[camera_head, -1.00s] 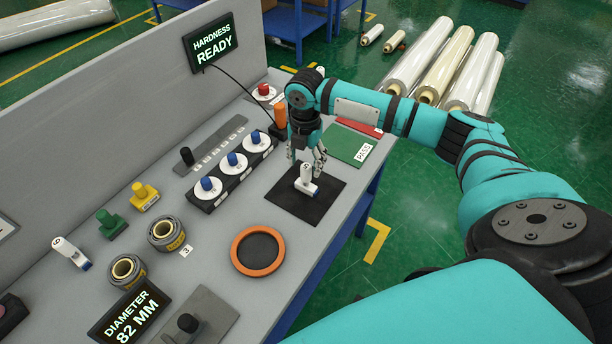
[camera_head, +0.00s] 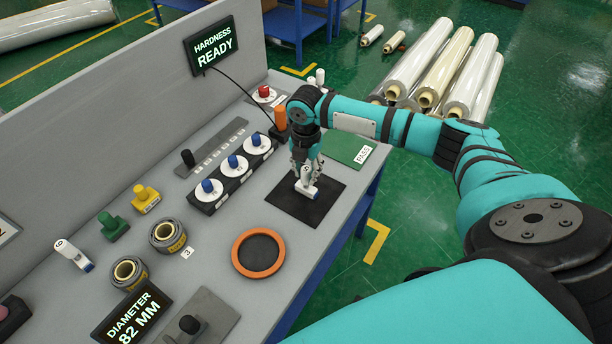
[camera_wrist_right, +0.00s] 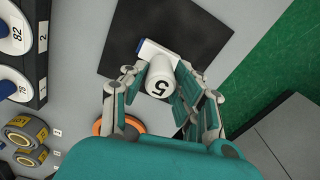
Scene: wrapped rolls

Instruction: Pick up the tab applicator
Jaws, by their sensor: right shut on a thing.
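The tab applicator, white with a blue edge and a 5 on its end, stands on a black mat (camera_head: 330,197) near the right end of the bench. My right gripper (camera_head: 306,170) is above it, fingers pointing down. In the right wrist view the applicator (camera_wrist_right: 159,88) is between the fingers, and the gripper is shut on it. It appears to rest on the mat still; a gap beneath cannot be made out. A similar white and blue device (camera_head: 73,254) lies at the bench's left. My left gripper is not in view.
An orange ring (camera_head: 236,254) lies left of the mat. Blue-knobbed dials (camera_head: 233,162) stand behind it. A green PASS plate (camera_head: 347,148) is beyond the mat. A grey wall (camera_head: 120,100) runs along the bench's back. Wrapped rolls (camera_head: 420,60) lie on the floor.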

